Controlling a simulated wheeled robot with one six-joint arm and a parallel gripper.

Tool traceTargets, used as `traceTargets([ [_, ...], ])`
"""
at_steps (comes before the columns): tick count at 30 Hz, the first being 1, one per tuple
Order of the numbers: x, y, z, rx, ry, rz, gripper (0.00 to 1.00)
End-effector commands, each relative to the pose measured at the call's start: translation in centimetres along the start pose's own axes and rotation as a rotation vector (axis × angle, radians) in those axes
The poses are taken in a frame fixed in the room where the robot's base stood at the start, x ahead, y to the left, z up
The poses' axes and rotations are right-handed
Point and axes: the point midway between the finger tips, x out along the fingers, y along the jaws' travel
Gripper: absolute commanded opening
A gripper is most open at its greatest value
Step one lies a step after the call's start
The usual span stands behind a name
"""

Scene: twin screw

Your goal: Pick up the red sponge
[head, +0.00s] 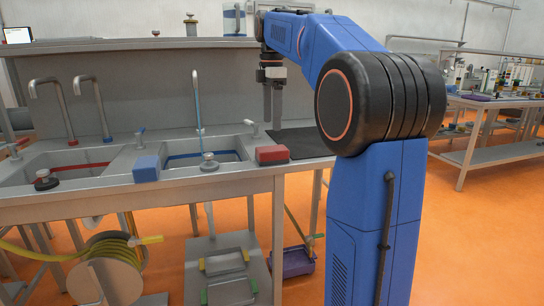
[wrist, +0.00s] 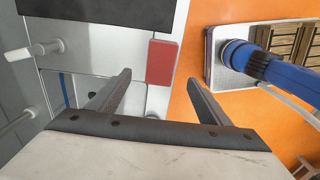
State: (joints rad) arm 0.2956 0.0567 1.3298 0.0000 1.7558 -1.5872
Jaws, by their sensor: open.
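The red sponge (head: 272,154) is a small block lying on the counter's front edge, right of the sinks. It also shows in the wrist view (wrist: 161,62), top centre, beyond the fingertips and roughly between their lines. My gripper (head: 273,108) hangs pointing down above the counter, behind the sponge in the head view. Its two fingers are apart and empty in the wrist view (wrist: 160,85). It does not appear to touch the sponge.
A blue sponge (head: 146,169) lies on the front edge to the left. A dark mat (head: 305,143) lies right of the red sponge. Sinks with taps (head: 198,110) stand left; a raised shelf (head: 130,44) runs behind. Orange floor lies beyond the front edge.

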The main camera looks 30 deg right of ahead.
Motion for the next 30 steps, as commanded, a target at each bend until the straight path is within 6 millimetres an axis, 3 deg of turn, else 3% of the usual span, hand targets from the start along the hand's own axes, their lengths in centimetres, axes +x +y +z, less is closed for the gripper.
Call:
traceTargets([
  [9,5.0,-0.1,0.0,0.001,0.000,-0.001,0.72],
  [17,6.5,-0.1,0.0,0.001,0.000,-0.001,0.72],
  [24,9.7,-0.3,0.0,0.001,0.000,-0.001,0.72],
  [30,11.1,-0.2,0.0,0.001,0.000,0.000,0.72],
])
